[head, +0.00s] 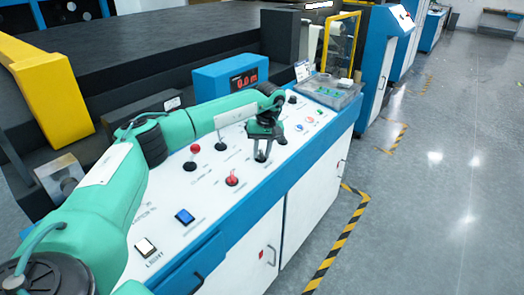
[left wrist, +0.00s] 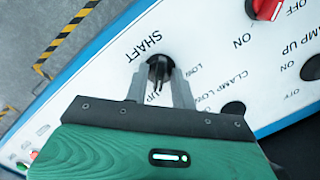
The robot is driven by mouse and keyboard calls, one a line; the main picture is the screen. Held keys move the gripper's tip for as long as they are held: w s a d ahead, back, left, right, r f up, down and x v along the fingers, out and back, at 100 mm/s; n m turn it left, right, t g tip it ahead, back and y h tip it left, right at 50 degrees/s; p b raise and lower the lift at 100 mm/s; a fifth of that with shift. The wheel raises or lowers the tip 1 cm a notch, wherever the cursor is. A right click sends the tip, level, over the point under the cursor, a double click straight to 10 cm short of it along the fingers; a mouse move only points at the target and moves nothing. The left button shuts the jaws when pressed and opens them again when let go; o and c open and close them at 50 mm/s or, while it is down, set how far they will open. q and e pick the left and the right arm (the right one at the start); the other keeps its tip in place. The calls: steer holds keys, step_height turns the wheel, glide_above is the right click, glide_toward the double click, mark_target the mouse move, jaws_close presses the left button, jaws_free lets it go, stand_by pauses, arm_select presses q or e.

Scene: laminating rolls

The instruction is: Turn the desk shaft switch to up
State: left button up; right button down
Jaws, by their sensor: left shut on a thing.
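The shaft switch is a black knob (left wrist: 158,65) on the white panel. It sits beside the printed word SHAFT in the left wrist view. My left gripper (left wrist: 160,88) is shut on this knob, with one grey finger on each side of it. In the head view the left gripper (head: 262,152) points down at the panel, and the knob is mostly hidden by the fingers. The switch's exact position cannot be told. My right gripper is in neither view.
The sloped white control panel (head: 160,225) has other controls close by: a red-topped lever (head: 195,149), a red switch (head: 232,180) and a blue button (head: 185,216). A clear tray (head: 330,92) stands at its far end. The floor to the right is free.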

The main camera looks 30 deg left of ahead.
arm_select(q)
steer(key=o, duration=0.6)
steer(key=shift+o, duration=0.2)
